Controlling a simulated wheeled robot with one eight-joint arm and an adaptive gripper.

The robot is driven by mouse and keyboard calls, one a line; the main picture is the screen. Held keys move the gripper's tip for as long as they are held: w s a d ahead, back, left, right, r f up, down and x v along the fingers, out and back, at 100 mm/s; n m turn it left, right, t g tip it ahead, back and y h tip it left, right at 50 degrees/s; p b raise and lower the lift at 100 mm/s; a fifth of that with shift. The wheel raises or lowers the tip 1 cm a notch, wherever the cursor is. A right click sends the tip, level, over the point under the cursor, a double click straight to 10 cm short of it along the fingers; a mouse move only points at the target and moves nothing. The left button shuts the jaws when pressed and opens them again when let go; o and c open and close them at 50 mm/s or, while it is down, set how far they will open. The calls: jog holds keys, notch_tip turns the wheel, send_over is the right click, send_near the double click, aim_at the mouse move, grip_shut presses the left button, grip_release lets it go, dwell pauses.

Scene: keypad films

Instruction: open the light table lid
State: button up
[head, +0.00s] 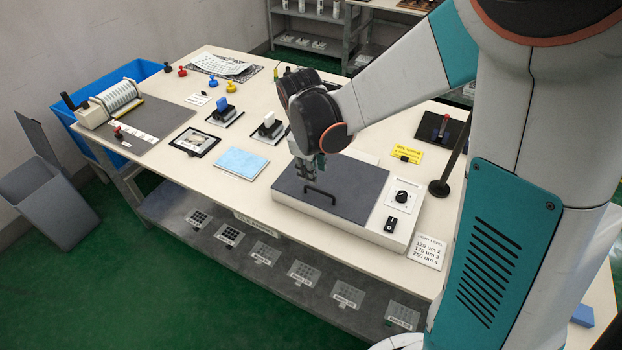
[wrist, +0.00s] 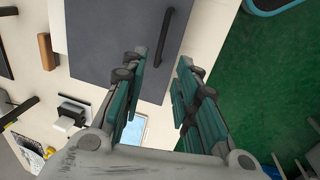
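The light table (head: 345,222) is a low white box on the bench. Its dark grey lid (head: 352,190) lies flat and shut on top. A black bar handle (head: 320,193) stands on the lid near its front edge. My gripper (head: 309,172) points down over the lid, just behind the handle in the head view. In the wrist view my gripper (wrist: 162,62) is open and empty, its teal fingers apart. The handle (wrist: 165,38) shows beyond the fingertips, in line with the gap between them. The lid (wrist: 100,40) fills the upper left there. I cannot tell the height above the handle.
A black knob (head: 401,197) and a switch (head: 391,224) sit on the light table's right part. A blue pad (head: 241,163) and stamp-like tools (head: 270,127) lie to the left. A thin black post (head: 452,160) stands to the right. The green floor (wrist: 265,75) is open beyond the bench edge.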

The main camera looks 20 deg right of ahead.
aim_at(316, 189)
jog(key=f, duration=0.2)
jog(key=f+b, duration=0.1)
jog(key=f, duration=0.2)
jog(key=w+d+f+b, duration=0.1)
jog(key=f, duration=0.2)
jog(key=shift+d, duration=0.1)
grip_shut()
